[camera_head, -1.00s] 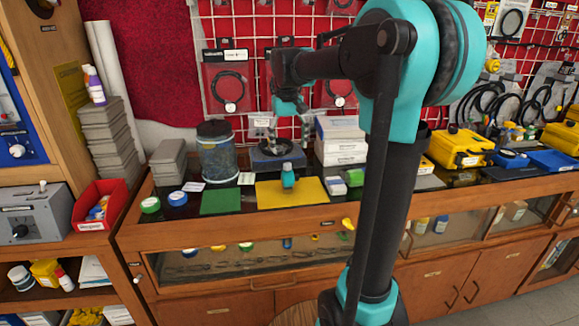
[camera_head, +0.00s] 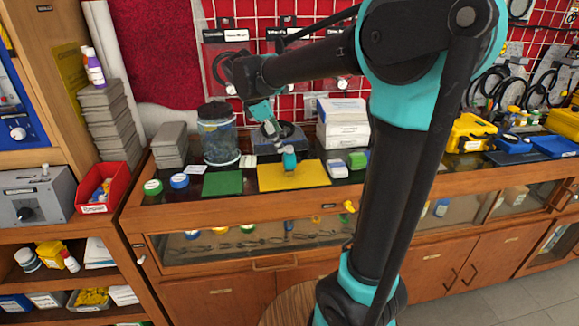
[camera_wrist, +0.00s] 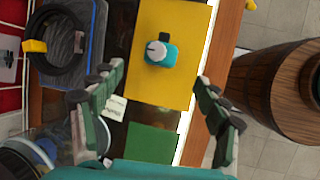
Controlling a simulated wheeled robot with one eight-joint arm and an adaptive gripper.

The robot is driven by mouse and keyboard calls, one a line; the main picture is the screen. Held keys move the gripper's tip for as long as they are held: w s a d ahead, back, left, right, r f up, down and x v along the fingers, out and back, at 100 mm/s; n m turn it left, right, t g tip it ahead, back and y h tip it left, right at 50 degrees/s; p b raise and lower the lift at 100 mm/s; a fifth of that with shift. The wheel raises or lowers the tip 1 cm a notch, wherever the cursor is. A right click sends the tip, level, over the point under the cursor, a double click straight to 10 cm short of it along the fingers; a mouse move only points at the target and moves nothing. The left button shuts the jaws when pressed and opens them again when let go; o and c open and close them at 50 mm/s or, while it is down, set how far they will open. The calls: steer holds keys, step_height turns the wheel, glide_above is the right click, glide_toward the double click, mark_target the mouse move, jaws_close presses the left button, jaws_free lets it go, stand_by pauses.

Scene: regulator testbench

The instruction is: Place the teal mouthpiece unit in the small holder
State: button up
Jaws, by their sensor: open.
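The teal mouthpiece unit (camera_head: 289,160) stands on the yellow mat (camera_head: 310,177) on the counter. In the wrist view the teal mouthpiece unit (camera_wrist: 163,54) shows a white knob and sits on the yellow mat (camera_wrist: 170,93). I cannot tell which thing is the small holder.
A green mat (camera_head: 222,184) lies left of the yellow one. A clear jar (camera_head: 217,140), a grey-blue tray with a black coil (camera_wrist: 68,45) and white boxes (camera_head: 343,132) stand behind. Small white and green boxes (camera_head: 337,169) are close on the right. The counter's front edge is near.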

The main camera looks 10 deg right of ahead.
mark_target(290, 160)
steer(key=x, duration=1.2)
steer(key=shift+s+a+f, duration=0.1)
steer(key=shift+a, duration=0.05)
steer(key=c, duration=1.6)
